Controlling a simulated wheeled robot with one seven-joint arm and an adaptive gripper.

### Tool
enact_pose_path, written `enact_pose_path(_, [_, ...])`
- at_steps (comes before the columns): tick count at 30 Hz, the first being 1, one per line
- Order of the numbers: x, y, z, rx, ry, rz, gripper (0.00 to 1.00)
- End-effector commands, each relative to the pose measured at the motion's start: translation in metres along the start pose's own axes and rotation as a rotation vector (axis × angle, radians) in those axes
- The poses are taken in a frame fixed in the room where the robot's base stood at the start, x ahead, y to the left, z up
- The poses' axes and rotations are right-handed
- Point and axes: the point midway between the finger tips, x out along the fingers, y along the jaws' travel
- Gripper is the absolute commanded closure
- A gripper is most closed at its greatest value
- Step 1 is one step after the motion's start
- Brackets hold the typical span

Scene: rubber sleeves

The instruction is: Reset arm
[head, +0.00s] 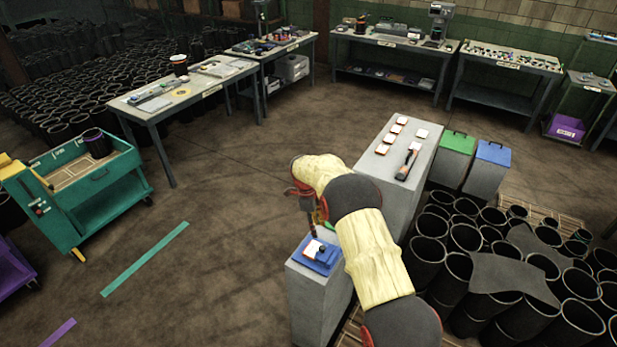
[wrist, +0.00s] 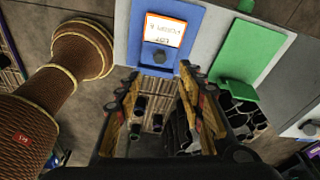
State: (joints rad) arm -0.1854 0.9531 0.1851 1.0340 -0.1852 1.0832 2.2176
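My arm reaches from the lower right of the head view. My gripper (head: 312,218) points down over a narrow grey pedestal (head: 316,292). On its top lies a blue plate (head: 327,264) with a white card and a small dark knob; the arm partly hides this top. In the wrist view the two fingers of my gripper (wrist: 160,76) stand apart with nothing between them. The blue plate (wrist: 190,28) is just beyond the fingertips there, with an orange-edged card (wrist: 164,30) and a dark knob. I cannot tell whether the fingers touch anything.
A grey counter (head: 370,165) with several cards and a dark tool (head: 407,164) stands behind my arm. Black sleeves (head: 463,238) crowd the right.

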Motion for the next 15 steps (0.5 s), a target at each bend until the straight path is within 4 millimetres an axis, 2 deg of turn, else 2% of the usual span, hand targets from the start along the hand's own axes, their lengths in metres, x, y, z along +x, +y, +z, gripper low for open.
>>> enact_pose_path(5, [0.0, 0.0, 0.0, -0.034, 0.0, 0.0, 0.61])
enact_pose_path(10, [0.001, -0.002, 0.002, -0.264, -0.008, -0.007, 0.61])
enact_pose_path(13, [0.017, 0.014, -0.001, -0.474, -0.008, 0.023, 0.61])
enact_pose_path(15, [0.032, 0.032, -0.007, -0.621, -0.008, 0.059, 0.61])
